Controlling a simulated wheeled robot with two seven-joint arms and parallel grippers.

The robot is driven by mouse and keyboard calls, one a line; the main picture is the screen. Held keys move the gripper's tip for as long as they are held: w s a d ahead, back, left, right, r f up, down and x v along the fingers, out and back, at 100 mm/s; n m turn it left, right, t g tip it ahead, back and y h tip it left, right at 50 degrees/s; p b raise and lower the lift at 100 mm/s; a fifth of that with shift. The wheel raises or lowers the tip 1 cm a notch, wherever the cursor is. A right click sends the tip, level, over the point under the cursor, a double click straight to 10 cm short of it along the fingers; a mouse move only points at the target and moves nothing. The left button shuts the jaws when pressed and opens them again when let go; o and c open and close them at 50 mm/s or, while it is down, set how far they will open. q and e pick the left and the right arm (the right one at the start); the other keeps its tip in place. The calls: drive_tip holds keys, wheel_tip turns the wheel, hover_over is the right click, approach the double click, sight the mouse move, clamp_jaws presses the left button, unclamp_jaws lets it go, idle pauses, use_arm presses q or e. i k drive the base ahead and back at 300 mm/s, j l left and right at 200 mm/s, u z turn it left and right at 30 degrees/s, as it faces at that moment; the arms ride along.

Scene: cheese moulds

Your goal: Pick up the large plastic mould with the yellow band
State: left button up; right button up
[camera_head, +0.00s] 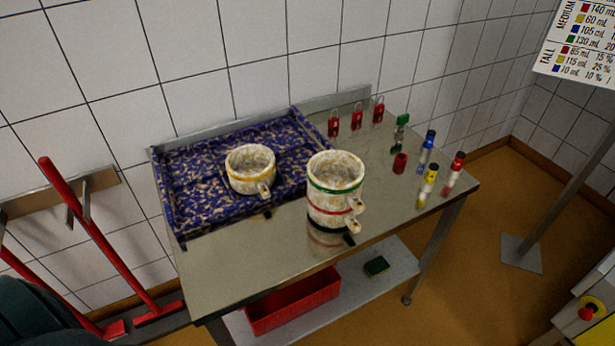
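A pale, mottled mould with a yellow band (240,178) stands upright and open side up on the blue speckled tray (188,205). Its small handle points toward the lower right. To its right, a mould with a green band (325,186) sits on top of one with a red band (324,212), on the bare metal table. Both handles of this stack point right. The yellow-banded mould and the stack stand apart. Neither of my grippers shows in the head view.
The metal table (235,275) has bare room in front of the tray. A red bin (292,300) and a green sponge (376,266) are on the lower shelf. Red-handled tools (95,235) lean at left.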

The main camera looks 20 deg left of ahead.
sight(251, 170)
drive_tip(key=i+l, duration=0.2)
drive_tip(key=i, duration=0.2)
drive_tip(key=i+l, duration=0.25)
drive_tip(key=i, duration=0.15)
drive_tip(key=i+l, duration=0.2)
drive_tip(key=i, duration=0.2)
drive_tip(key=u, duration=1.75)
